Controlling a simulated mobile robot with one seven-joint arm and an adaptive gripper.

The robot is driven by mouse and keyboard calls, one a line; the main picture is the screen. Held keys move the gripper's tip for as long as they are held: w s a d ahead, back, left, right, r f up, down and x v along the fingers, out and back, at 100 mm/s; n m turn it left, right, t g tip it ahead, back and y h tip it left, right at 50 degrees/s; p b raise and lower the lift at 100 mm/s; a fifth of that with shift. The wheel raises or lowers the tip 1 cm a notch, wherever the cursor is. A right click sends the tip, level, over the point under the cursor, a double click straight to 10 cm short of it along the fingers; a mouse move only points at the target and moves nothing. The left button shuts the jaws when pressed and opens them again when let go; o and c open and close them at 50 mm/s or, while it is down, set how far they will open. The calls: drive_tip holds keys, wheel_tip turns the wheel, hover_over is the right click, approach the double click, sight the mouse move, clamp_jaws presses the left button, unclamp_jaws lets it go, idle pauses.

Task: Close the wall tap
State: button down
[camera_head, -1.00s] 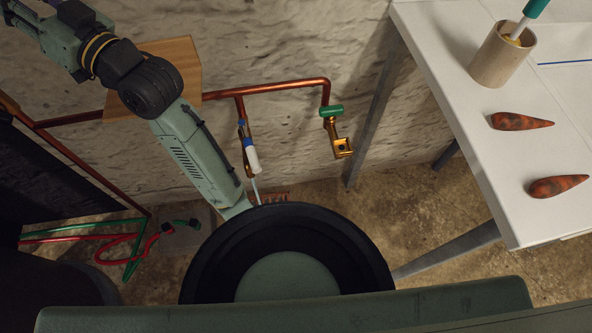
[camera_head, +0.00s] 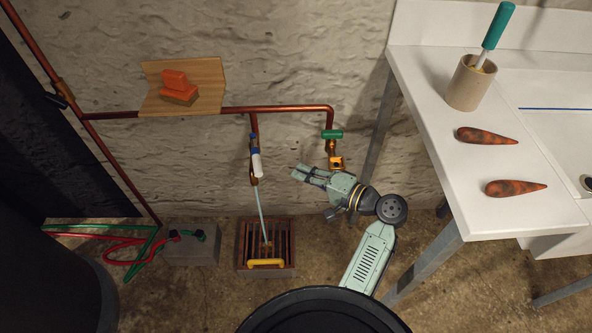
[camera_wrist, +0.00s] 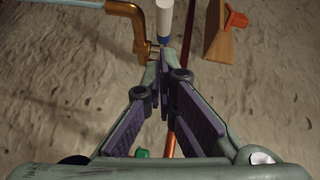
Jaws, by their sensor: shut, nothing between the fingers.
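A brass wall tap (camera_head: 252,175) with a blue-and-white lever (camera_head: 256,161) hangs from the copper pipe. The lever points down along it. A pale blue stream (camera_head: 262,215), looking like running water, drops from its spout onto a grate. My gripper (camera_head: 298,172) is shut and empty, to the right of this tap. In the wrist view my fingertips (camera_wrist: 159,56) are just below the brass spout (camera_wrist: 138,22) and the lever's white end (camera_wrist: 164,18); I cannot tell whether they touch. A second brass tap with a green handle (camera_head: 332,134) is on the right, close above my wrist.
The slatted grate (camera_head: 242,246) with a yellow handle (camera_head: 266,262) stands on the floor below. A wooden shelf (camera_head: 210,80) holds an orange brush-like object (camera_head: 176,86). A white table (camera_head: 432,110) with a metal leg (camera_head: 425,264) stands right. A grey block (camera_head: 192,248) and hoses lie left.

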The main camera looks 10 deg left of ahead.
drive_tip(key=p, duration=0.2)
approach(256, 157)
drive_tip(key=w+a, duration=0.1)
drive_tip(key=w+a+f, duration=0.2)
drive_tip(key=a, duration=0.1)
drive_tip(key=shift+w, duration=0.4)
drive_tip(key=shift+s+a, duration=0.8)
drive_tip(key=shift+s, duration=0.05)
drive_tip(key=shift+d, duration=0.15)
